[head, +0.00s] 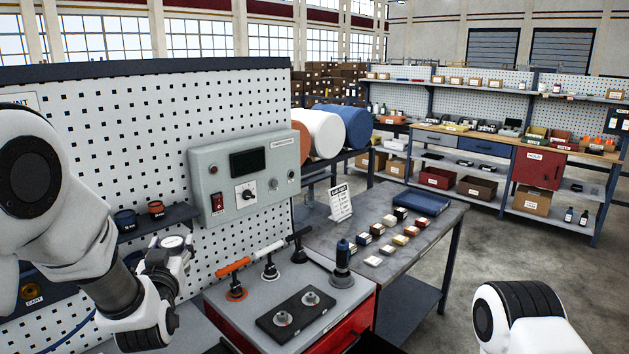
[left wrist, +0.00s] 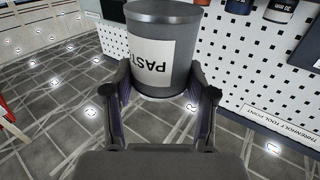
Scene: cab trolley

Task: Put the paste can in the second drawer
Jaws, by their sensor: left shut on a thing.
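The paste can (left wrist: 188,60) is a dark grey cylinder with a white label reading "PAST" in the left wrist view. In the head view my left gripper (head: 168,262) is in front of the pegboard, left of the red trolley; the can is mostly hidden there by the gripper. The red trolley (head: 362,318) has a grey top and a red front with a dark handle. Its drawers are mostly cut off by the bottom edge. My right gripper is out of view.
On the trolley top stand several tools with handles, among them an orange one (head: 234,266), and a black plate (head: 297,315). A pegboard (head: 120,130) with a grey control box (head: 244,178) rises behind. A table (head: 440,222) with small boxes stands behind the trolley.

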